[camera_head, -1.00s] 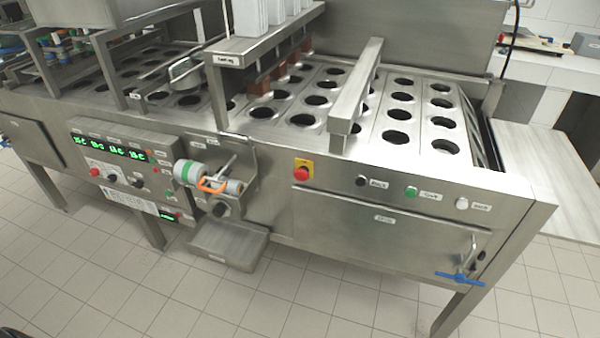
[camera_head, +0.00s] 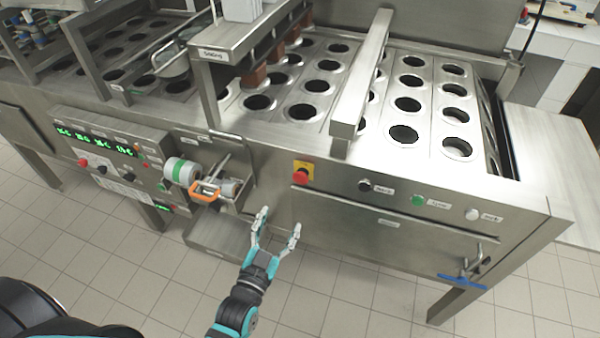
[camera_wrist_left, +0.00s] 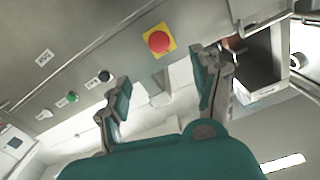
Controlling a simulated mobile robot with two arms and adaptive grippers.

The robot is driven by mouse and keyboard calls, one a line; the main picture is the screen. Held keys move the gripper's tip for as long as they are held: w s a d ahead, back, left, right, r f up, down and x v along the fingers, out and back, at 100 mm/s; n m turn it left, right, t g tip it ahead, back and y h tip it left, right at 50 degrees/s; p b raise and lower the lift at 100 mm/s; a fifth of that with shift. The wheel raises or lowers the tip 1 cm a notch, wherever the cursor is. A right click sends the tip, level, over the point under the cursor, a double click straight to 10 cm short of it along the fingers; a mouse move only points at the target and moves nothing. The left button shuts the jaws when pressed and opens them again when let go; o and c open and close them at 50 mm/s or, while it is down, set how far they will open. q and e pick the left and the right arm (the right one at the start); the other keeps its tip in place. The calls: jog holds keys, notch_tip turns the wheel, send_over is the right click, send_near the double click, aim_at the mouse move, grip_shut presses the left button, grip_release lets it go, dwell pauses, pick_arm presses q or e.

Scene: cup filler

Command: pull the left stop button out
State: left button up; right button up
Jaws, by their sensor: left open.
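The stop button (camera_head: 300,176) is a red knob on a yellow plate on the front of the steel machine. It also shows in the left wrist view (camera_wrist_left: 158,41), above and between the fingers. My left gripper (camera_head: 279,222) is open and empty, in front of the machine and below the button in the head view. In the left wrist view the open fingers (camera_wrist_left: 160,75) point toward the panel, apart from the button. My right gripper is not in view.
Black (camera_head: 364,186), green (camera_head: 418,200) and white (camera_head: 473,214) buttons sit right of the stop button. An orange-handled roller unit (camera_head: 205,190) juts out to the left, above a steel box (camera_head: 215,236). A blue handle (camera_head: 463,282) is at the lower right. The tiled floor is clear.

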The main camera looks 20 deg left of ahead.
aim_at(300, 179)
pick_arm(q)
jog(key=w, duration=0.5)
jog(key=w+p, duration=0.1)
jog(key=w, duration=0.9)
jog(key=shift+w+d+p, duration=0.25)
jog(key=shift+w+p, duration=0.05)
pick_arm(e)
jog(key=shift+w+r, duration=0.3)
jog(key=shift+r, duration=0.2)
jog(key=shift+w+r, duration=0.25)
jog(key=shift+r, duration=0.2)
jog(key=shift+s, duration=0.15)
